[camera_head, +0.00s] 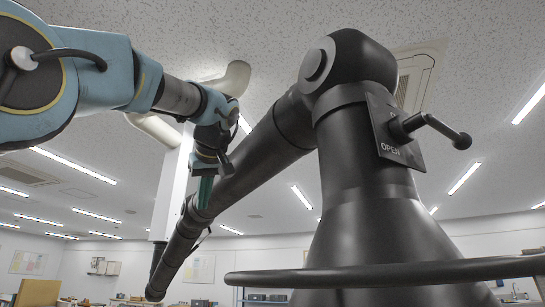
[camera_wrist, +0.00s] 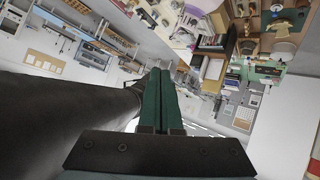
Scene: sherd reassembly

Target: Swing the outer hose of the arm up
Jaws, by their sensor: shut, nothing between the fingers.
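A black extraction arm hangs in the head view. Its thick hose (camera_head: 262,160) slants from a joint (camera_head: 345,68) at upper right down to the lower left. A wide black hood (camera_head: 372,225) hangs below that joint, with a valve handle and a plate reading "OPEN". My gripper (camera_head: 205,198) points down at the hose's left edge, about halfway along it. Its green fingers are together and empty in the wrist view (camera_wrist: 160,72). The hose fills the left of that view (camera_wrist: 55,115), close beside the fingers. I cannot tell whether they touch it.
A black ring-like rail (camera_head: 400,273) runs round the hood at lower right. A white column (camera_head: 168,190) and pale pipe (camera_head: 236,78) stand behind my gripper. Cluttered benches and shelves (camera_wrist: 228,45) lie far below. Open air is left of the hose.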

